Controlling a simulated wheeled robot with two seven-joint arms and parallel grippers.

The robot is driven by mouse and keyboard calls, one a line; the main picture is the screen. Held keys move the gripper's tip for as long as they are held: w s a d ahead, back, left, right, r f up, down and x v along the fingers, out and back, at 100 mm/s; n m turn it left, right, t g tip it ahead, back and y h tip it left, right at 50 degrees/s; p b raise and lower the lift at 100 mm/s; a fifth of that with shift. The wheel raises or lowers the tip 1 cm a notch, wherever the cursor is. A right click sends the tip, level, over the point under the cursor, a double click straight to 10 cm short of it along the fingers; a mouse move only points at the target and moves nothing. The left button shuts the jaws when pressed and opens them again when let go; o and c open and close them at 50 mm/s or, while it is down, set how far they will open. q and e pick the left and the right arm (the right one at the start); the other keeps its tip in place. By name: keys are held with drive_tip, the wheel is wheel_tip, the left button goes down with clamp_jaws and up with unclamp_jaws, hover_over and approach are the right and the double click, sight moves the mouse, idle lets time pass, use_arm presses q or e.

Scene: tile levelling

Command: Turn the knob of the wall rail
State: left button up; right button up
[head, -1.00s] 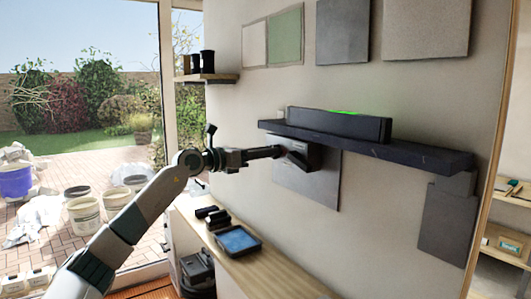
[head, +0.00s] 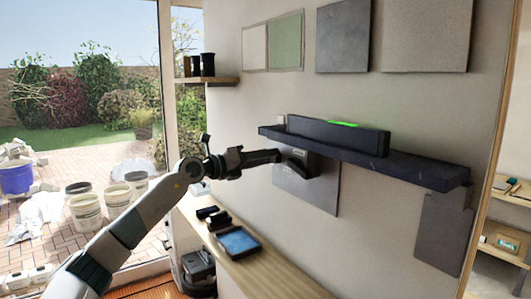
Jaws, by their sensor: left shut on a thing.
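The wall rail (head: 410,170) is a long dark bar on the wall, sloping down to the right in the picture. A dark box (head: 335,137) with a green lit patch on top lies along it. My left arm reaches in from the left, and my left gripper (head: 297,162) is just below the rail's left part, in front of a grey tile (head: 318,192). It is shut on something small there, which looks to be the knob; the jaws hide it. My right gripper is not in view.
A wooden counter (head: 265,272) below the rail holds a blue-screened tablet (head: 238,243) and small dark items. A small shelf (head: 212,80) with dark jars is at the upper left. Another grey tile (head: 440,230) hangs below the rail's right end.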

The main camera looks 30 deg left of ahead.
use_arm(q)
drive_tip(key=shift+a+r+n+p, duration=0.1)
drive_tip(key=shift+n+p, duration=0.65)
drive_tip(key=shift+n, duration=0.25)
drive_tip(key=o, duration=1.1)
drive_tip(key=shift+c, duration=0.2)
drive_tip(key=shift+s, duration=0.1)
